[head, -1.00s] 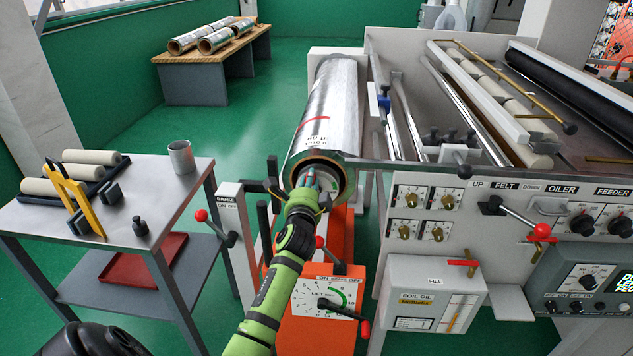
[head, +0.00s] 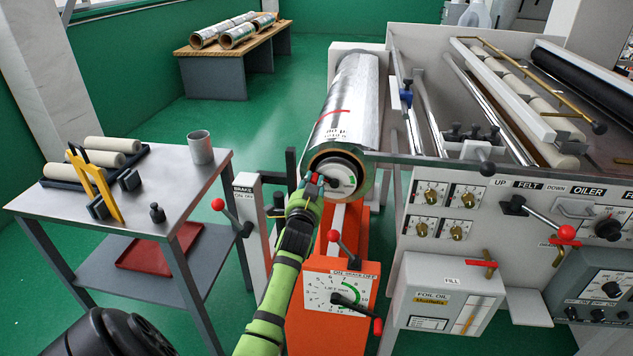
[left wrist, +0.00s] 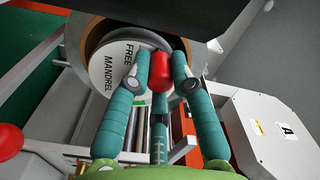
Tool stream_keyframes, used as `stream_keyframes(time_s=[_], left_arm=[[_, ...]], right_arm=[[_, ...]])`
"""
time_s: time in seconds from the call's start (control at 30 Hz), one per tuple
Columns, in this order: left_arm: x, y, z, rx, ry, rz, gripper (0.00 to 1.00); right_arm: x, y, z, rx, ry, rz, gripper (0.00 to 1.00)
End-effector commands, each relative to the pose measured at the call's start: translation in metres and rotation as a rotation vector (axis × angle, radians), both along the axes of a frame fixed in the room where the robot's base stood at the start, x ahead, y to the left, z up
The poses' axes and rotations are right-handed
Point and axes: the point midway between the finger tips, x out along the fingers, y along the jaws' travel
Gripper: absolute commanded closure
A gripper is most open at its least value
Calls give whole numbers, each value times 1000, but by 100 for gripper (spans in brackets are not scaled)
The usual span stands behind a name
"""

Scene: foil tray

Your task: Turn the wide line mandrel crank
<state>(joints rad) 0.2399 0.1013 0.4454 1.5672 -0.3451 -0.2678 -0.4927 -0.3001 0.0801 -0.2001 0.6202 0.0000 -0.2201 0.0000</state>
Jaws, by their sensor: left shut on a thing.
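The wide foil roll (head: 347,110) lies along the machine, and its near end holds the mandrel face (head: 339,178). In the left wrist view the mandrel face (left wrist: 112,70) is a white disc lettered "FREE" and "MANDREL". My left gripper (head: 318,182) is at this end face, and its teal fingers (left wrist: 160,78) are shut on the red crank knob (left wrist: 160,72). The knob sits in front of the disc's right part. The crank arm behind the knob is mostly hidden by the fingers. My right gripper is not in view.
An orange lift stand (head: 325,315) with a dial and red-knobbed levers stands below the roll. A brake post (head: 249,215) with a red-knobbed lever is to its left. A steel table (head: 100,230) with rollers and a cup is further left. The press (head: 445,260) fills the right.

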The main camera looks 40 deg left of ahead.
Motion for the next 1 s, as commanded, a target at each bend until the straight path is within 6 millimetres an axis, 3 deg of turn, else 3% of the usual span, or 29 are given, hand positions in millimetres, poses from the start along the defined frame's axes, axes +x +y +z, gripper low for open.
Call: stream_keyframes(time_s=[0.4, 1.0], left_arm=[[-3, 4, -18, -169, -86, 6, 100], [-4, 3, -23, -201, -97, 4, 100]], right_arm=[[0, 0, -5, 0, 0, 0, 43], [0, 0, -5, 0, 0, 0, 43]])
